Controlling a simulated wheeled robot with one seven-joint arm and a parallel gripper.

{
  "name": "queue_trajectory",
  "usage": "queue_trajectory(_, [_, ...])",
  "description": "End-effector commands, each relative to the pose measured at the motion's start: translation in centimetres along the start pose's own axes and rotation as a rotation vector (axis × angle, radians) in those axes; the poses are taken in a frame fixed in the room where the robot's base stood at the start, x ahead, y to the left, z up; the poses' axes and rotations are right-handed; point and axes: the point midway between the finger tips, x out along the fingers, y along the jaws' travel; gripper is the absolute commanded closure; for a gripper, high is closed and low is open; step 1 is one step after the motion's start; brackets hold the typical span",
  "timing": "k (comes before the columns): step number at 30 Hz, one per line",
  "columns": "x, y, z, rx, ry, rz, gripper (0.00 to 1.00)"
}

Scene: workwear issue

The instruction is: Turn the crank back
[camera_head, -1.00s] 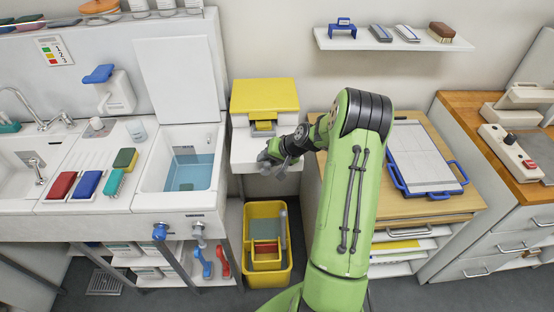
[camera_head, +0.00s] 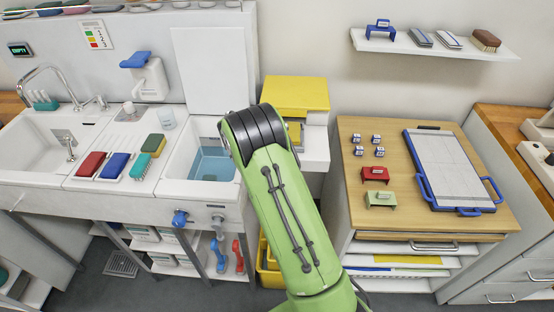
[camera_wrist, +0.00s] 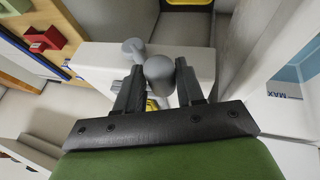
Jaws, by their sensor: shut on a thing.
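The crank's grey round handle (camera_wrist: 158,70) stands between my gripper's dark fingers (camera_wrist: 162,84) in the wrist view, and the gripper is shut on it. A second grey rounded part of the crank (camera_wrist: 133,47) shows just left of the handle. The crank is at a white machine (camera_wrist: 98,60), which also shows in the head view (camera_head: 315,150) under a yellow top (camera_head: 295,93). In the head view my green arm hides the gripper and the crank.
A sink basin with blue water (camera_head: 212,163) is left of the machine. A wooden-topped cabinet (camera_head: 400,225) stands close on the right, with red (camera_head: 376,175) and green (camera_head: 381,200) stamps and a blue-handled board (camera_head: 450,165). A yellow bin (camera_head: 265,262) is partly hidden below.

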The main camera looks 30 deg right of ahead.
Motion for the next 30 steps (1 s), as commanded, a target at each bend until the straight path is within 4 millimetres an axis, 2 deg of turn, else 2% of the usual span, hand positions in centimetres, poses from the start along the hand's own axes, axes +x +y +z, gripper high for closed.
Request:
queue_trajectory(1, [0.4,-1.19,0.6,-0.032,-0.01,0.012,1.0])
queue_trajectory(2, [0.51,-1.27,0.64,-0.038,-0.011,0.029,1.0])
queue_trajectory(27, [1.24,-1.8,1.25,-0.031,-0.026,0.028,1.0])
queue_trajectory(28, [1.24,-1.8,1.25,-0.031,-0.026,0.029,0.57])
queue_trajectory(30, [1.23,-1.78,1.21,-0.031,-0.025,0.029,0.47])
